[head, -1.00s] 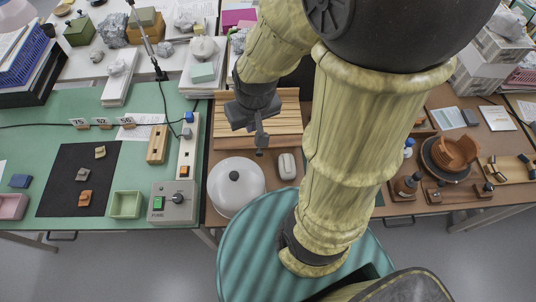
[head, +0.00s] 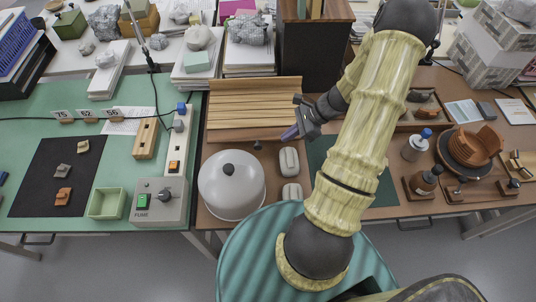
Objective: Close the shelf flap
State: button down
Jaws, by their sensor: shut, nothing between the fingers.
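A low wooden slatted unit (head: 254,100) stands at the back of the brown table, left of my arm. A plain board (head: 235,134) runs along its front, with a small dark knob at its front edge (head: 257,145). This looks like the shelf flap, lying about flat and lowered towards me, though I cannot tell its exact angle. My gripper (head: 289,134) is shut and empty. It is beside the right front corner of the slatted unit, above the table; I cannot tell whether it touches the board.
A grey domed lid with a black knob (head: 231,184) sits in front of the board. Two pale rounded objects (head: 289,160) lie to its right. A dark cabinet (head: 312,55) stands behind. Bottles (head: 416,146) and a sherd bowl (head: 474,146) are at right.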

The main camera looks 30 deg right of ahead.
aim_at(258, 138)
jog(key=shift+w+d+f+m+t, duration=0.1)
jog(key=shift+d+f+m+t, duration=0.2)
jog(key=shift+f+m, duration=0.15)
jog(key=shift+w, duration=0.15)
jog(key=shift+a+f, duration=0.3)
jog(key=p+x, duration=0.1)
jog(key=x, duration=0.8)
jog(key=shift+a, duration=0.15)
jog(key=shift+r, duration=0.2)
jog(key=shift+w+p, duration=0.1)
jog(key=shift+p, duration=0.3)
